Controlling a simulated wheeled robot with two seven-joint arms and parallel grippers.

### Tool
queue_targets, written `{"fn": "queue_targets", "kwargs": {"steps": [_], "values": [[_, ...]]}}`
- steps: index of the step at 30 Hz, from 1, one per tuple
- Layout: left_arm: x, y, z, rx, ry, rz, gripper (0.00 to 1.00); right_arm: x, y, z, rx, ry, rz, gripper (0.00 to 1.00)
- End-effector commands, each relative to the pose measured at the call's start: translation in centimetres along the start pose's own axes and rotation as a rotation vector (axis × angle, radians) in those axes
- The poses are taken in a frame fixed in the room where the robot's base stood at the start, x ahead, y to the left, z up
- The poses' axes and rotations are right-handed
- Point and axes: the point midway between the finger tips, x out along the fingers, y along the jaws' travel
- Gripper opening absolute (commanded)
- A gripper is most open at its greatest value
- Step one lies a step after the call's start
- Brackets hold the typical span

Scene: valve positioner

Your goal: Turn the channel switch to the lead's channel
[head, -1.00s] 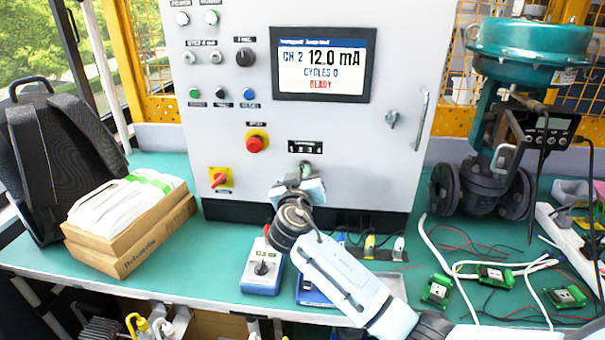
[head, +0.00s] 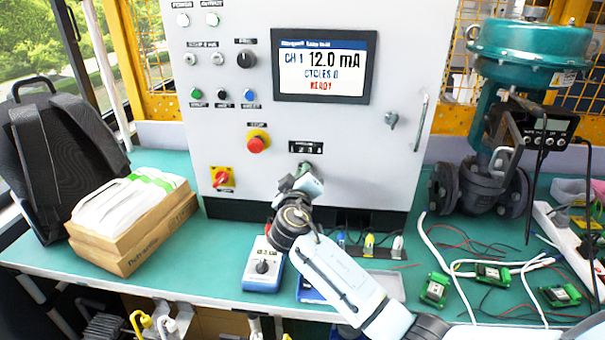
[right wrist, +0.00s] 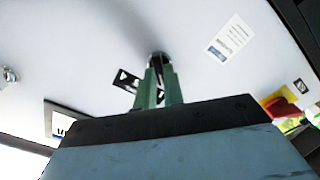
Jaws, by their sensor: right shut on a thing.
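The channel switch (head: 304,166) is a small dark knob low on the grey cabinet's front, below a black label plate with channel numbers. My right gripper (head: 304,175) is shut on it and hides most of it in the head view. In the right wrist view the green fingers (right wrist: 157,85) close on the dark knob (right wrist: 158,58) against the panel. The cabinet's screen (head: 322,66) reads CH 1, 12.0 mA, CYCLES 0, READY. Several coloured leads (head: 369,243) stand at a row of sockets at the cabinet's foot. My left gripper is not in view.
A red stop button (head: 256,144) and a red-yellow rotary switch (head: 221,178) are to the left on the panel. A blue-white handheld meter (head: 263,266) lies on the bench. Green modules (head: 434,289), white cables and a teal valve actuator (head: 528,52) are on the right.

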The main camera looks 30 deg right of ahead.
Motion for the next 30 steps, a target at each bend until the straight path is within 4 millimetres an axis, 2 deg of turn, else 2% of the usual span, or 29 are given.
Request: {"fn": "queue_targets", "kwargs": {"steps": [8,9,14,23,26,30], "values": [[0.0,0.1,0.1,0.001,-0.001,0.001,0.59,0.0,0.0,0.0,-0.005,0.0,0.0,0.0],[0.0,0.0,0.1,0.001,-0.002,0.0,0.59,0.0,0.0,0.0,-0.005,0.0,0.0,0.12],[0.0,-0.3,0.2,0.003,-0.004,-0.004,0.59,0.0,0.0,0.0,-0.004,0.0,0.0,0.32],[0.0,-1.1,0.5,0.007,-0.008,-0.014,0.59,-0.2,0.0,0.0,-0.003,0.0,0.0,0.32],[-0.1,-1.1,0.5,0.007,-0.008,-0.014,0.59,-1.0,-0.1,0.0,-0.002,0.001,-0.001,0.32],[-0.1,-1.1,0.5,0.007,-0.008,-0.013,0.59,-3.4,-0.1,0.1,-0.001,0.0,-0.003,0.32]]}}
